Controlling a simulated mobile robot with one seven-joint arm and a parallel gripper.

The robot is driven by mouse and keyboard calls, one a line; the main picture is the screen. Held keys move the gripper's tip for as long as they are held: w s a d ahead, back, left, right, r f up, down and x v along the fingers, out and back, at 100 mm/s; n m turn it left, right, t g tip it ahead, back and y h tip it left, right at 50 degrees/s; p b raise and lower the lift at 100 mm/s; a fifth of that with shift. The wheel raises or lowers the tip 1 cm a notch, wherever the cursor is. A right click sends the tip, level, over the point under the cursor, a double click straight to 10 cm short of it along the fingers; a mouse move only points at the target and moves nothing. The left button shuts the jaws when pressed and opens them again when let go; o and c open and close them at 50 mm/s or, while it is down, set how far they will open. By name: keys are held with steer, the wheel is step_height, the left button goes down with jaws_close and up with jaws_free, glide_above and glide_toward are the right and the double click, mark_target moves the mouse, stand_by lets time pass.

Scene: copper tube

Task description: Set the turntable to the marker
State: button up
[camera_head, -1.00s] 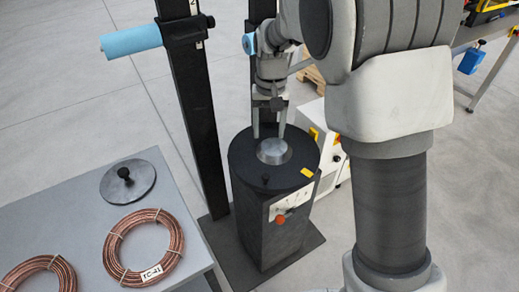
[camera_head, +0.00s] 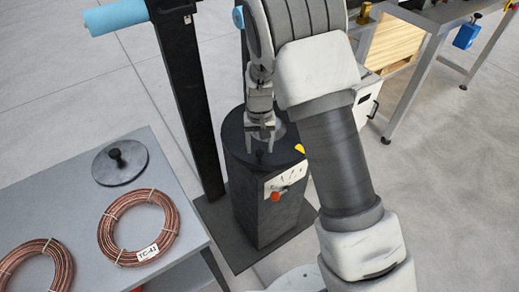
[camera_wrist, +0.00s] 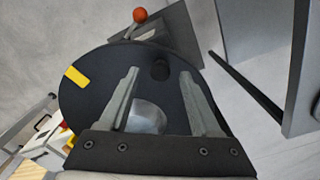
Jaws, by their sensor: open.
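The turntable is a dark round disc (camera_head: 232,132) on top of a dark pedestal, with a silver hub in its middle (camera_wrist: 147,118). A small black knob (camera_wrist: 160,70) stands up near the disc's edge. A yellow mark (camera_head: 300,149) lies at the rim, to the right of the knob; in the wrist view it is at the left (camera_wrist: 75,76). My gripper (camera_head: 260,151) is open and points down over the disc. In the wrist view its fingertips lie on either side of the knob, with gaps; I cannot tell their height above the disc.
A red-orange lever knob (camera_head: 275,196) sits on a white dial plate (camera_head: 288,178) on the pedestal's front. A dark post (camera_head: 186,100) with a blue roller (camera_head: 116,16) rises behind left. A grey table (camera_head: 60,180) at left holds copper coils (camera_head: 138,226) and a grey lid (camera_head: 119,163).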

steer(key=shift+f, duration=0.75)
jaws_close()
stand_by(0.9)
